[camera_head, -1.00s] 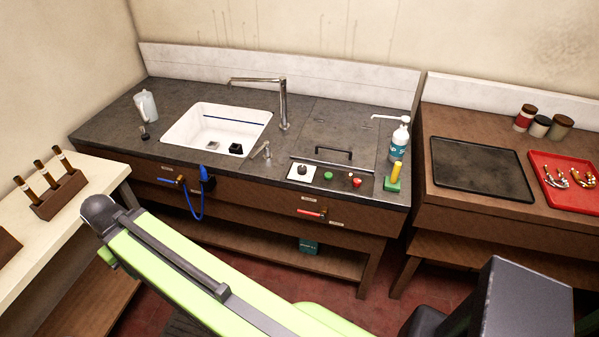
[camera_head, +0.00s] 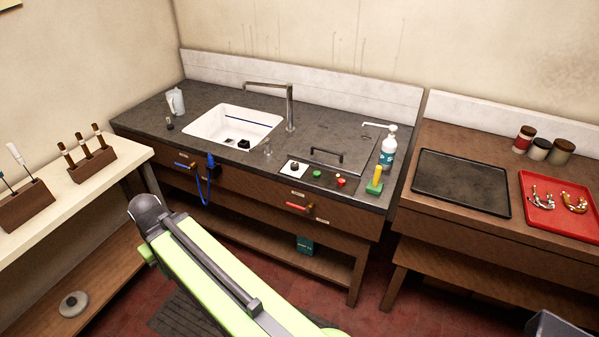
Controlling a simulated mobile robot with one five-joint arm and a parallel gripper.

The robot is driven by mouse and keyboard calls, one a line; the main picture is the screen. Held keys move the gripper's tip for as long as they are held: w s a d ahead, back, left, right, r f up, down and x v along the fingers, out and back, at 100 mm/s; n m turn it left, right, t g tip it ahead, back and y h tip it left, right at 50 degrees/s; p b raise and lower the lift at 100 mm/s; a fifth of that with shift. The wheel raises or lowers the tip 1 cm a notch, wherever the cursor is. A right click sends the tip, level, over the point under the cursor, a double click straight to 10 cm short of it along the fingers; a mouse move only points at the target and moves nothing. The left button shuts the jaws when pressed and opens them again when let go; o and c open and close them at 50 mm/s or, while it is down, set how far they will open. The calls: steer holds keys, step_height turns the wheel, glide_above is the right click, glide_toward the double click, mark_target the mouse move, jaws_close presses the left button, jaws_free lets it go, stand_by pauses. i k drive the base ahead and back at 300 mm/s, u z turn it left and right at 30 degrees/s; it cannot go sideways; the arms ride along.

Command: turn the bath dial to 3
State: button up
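The bath dial appears to be the dark knob on a white square plate (camera_head: 293,168), on the control strip at the front of the dark counter. Its markings are too small to read. A green button (camera_head: 318,174) and a red button (camera_head: 341,182) sit to its right on the same strip. A dark lid with a black handle (camera_head: 327,154) lies behind the strip. My green arm reaches up from the bottom of the view, well in front of the counter. My gripper does not show.
A white sink (camera_head: 233,125) with a tall tap (camera_head: 290,105) is left of the dial. A black tray (camera_head: 462,183) and a red tray (camera_head: 560,222) lie on the right bench. Red floor shows before the counter.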

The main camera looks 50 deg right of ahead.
mark_target(294, 166)
steer(key=z, duration=0.15)
steer(key=i, duration=0.9)
steer(key=u, duration=0.05)
